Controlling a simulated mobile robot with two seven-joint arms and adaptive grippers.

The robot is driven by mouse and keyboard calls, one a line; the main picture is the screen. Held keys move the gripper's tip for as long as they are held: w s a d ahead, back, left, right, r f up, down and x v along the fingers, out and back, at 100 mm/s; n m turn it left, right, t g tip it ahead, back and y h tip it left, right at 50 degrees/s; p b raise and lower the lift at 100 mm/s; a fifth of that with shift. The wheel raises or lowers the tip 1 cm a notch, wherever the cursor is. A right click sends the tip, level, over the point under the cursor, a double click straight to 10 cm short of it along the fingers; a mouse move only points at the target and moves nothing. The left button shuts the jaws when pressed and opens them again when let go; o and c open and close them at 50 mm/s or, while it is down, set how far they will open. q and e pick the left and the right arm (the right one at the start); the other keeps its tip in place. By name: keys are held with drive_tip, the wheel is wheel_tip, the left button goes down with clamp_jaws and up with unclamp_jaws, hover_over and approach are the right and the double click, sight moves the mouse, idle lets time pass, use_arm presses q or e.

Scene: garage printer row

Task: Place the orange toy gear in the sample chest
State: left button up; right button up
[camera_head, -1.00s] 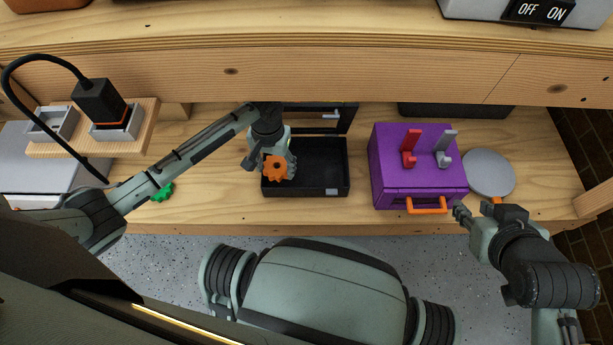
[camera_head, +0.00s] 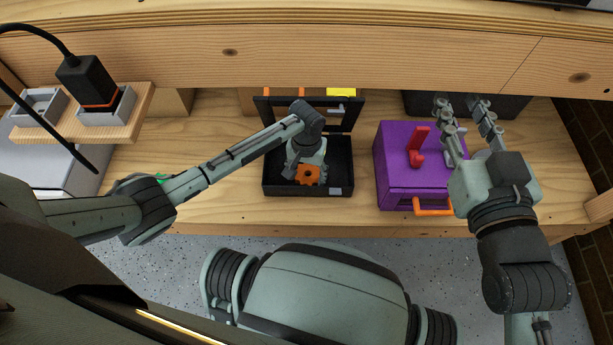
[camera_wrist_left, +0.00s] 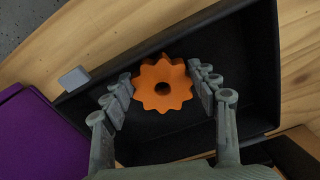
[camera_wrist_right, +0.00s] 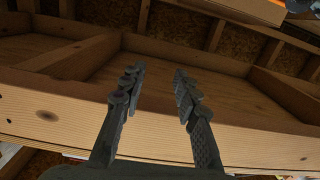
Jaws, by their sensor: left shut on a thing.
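The orange toy gear (camera_head: 308,174) is held between the fingers of my left gripper (camera_head: 306,171), over the open black box (camera_head: 279,187), which looks like the sample chest. In the left wrist view the gear (camera_wrist_left: 162,84) sits between both fingertips (camera_wrist_left: 165,87), with the dark box floor (camera_wrist_left: 190,138) behind it. I cannot tell whether the gear touches the floor. The box's lid (camera_head: 340,118) stands open at the back. My right gripper (camera_head: 462,107) is open and empty, over the back of a purple box.
The purple box (camera_head: 397,190), with a red lever (camera_head: 418,147) and an orange handle (camera_head: 433,211), stands right of the black box. A wooden shelf beam (camera_head: 300,65) runs above the back. A wooden ledge with a black plug (camera_head: 86,80) is at left. Bare bench lies left of the black box.

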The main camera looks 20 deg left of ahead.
use_arm(q)
drive_tip(key=shift+f, duration=0.3)
use_arm(e)
drive_tip(key=shift+a+r+t, duration=0.25)
drive_tip(key=shift+r+t, duration=0.05)
drive_tip(key=shift+r, duration=0.3)
use_arm(q)
drive_tip(key=shift+f, duration=0.2)
drive_tip(key=o, duration=1.2)
drive_tip(key=shift+c, duration=0.2)
drive_tip(key=shift+r, duration=0.1)
